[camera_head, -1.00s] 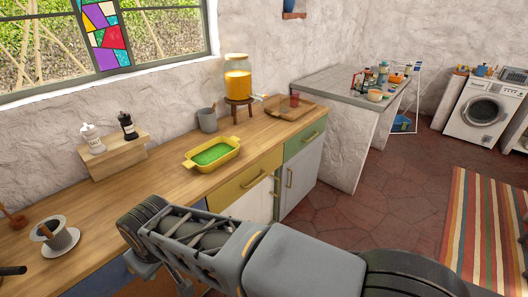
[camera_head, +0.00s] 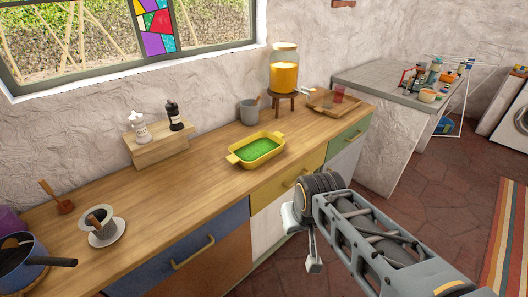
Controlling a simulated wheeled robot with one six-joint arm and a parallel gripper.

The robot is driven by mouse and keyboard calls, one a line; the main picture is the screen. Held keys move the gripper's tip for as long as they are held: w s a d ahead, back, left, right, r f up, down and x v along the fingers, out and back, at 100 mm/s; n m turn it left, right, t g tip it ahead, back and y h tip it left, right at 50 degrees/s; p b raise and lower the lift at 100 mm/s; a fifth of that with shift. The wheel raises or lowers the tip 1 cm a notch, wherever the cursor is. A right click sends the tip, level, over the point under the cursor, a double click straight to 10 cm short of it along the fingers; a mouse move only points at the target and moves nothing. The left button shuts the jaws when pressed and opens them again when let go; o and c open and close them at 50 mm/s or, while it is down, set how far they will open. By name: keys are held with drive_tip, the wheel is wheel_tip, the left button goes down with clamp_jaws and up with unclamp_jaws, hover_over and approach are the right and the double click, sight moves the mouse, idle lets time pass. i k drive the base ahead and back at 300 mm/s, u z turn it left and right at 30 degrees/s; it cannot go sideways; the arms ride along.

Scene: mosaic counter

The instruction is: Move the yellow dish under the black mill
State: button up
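The yellow dish (camera_head: 232,158) with two side handles and a green inside sits on the wooden counter, right of the middle of its length. The black mill (camera_head: 174,116) stands upright on a small wooden stand (camera_head: 160,149) against the wall, to the left of and behind the dish. My gripper (camera_head: 304,240) is in front of the counter, below and to the right of the dish and apart from it. Its white parts show, but I cannot tell whether the fingers are open or shut.
A white mill (camera_head: 139,128) stands left of the black one. A blue pan (camera_head: 25,268) and a cup on a saucer (camera_head: 103,230) are at the left. Counter before the stand (camera_head: 170,195) is clear.

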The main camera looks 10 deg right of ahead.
sight(255, 150)
drive_tip(key=z, duration=1.3)
drive_tip(key=i, duration=1.55)
drive_tip(key=u, duration=3.15)
